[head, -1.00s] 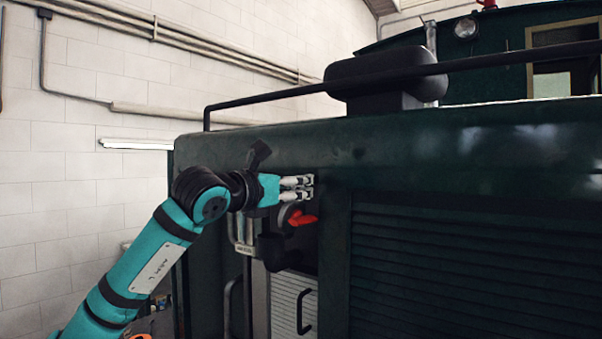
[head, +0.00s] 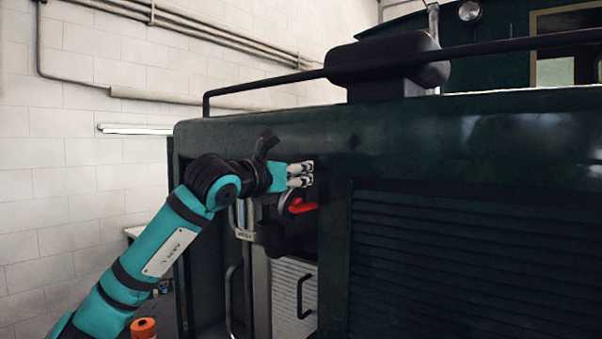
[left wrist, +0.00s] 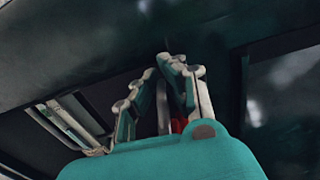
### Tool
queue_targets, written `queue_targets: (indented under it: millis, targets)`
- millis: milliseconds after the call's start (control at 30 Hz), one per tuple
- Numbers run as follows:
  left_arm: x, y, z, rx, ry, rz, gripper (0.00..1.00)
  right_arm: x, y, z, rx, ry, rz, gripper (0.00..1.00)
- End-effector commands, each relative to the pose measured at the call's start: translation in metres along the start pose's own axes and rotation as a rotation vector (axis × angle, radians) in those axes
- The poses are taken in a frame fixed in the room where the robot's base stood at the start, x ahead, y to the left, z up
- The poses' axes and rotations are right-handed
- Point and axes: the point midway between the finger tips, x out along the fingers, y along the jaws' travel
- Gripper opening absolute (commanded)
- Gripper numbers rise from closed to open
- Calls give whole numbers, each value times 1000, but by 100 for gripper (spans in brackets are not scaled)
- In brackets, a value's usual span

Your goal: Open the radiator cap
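A red lever (head: 302,206) sits on the dark filler fitting in the recess at the front of the green engine body. I take it for part of the radiator cap, which I cannot make out clearly. My left gripper (head: 308,174) is just above the lever, pointing right, its two light fingers a little apart with nothing visible held between them. In the left wrist view the gripper (left wrist: 160,68) reaches up under the dark overhang, and a bit of the red lever (left wrist: 178,125) shows behind the fingers. Whether it touches anything is unclear. My right gripper is not in view.
The green body's overhanging top edge (head: 400,135) runs close above the gripper. A black handrail (head: 480,52) crosses over it. Right of the recess is a louvred panel (head: 450,260). A silver panel with a black handle (head: 303,297) is below. Free room lies left.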

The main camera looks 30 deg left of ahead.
Motion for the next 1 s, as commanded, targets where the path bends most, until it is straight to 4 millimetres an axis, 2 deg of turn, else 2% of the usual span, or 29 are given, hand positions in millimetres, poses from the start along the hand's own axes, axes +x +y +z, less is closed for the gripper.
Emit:
queue_targets:
  millis: [200, 467, 767, 1000]
  targets:
    - [0, -1, -1, -3, 1, -2, 0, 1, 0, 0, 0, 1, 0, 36]
    - [0, 18, -1, -174, -2, -3, 0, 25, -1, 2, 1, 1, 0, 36]
    - [0, 21, 3, -198, 0, -3, 0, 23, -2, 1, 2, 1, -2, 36]
    - [0, 21, 3, -197, 0, -2, 32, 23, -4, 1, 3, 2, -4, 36]
